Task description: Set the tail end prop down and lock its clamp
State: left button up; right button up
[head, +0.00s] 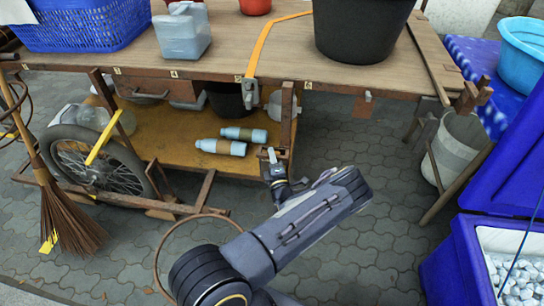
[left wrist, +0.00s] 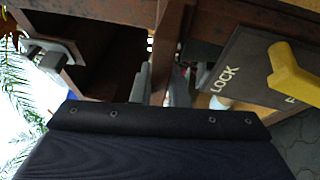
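In the head view my left gripper (head: 271,158) is below the cart's front edge, at the lower end of a short brown wooden post (head: 288,112), probably the tail end prop. In the left wrist view a brown post (left wrist: 166,50) runs up between two grey finger-like parts (left wrist: 160,85); I cannot tell whether they press on it. A dark plate (left wrist: 232,68) marked LOCK, with a yellow lever (left wrist: 290,72), is at the right, apart from the fingers. The post's foot is hidden by my gripper. My right gripper is not in view.
The wooden cart top (head: 285,60) carries a blue basket (head: 85,22), a jug (head: 183,35) and a black tub (head: 360,25). Two bottles (head: 222,146) lie on the lower shelf. A wheel (head: 95,165) and broom (head: 70,215) are left. A blue cooler (head: 455,265) is right. Paving is clear between.

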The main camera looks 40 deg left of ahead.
pick_arm(q)
jog(key=o, duration=0.4)
jog(key=p+v, duration=0.1)
jog(key=v, duration=0.7)
jog(key=shift+w, duration=0.1)
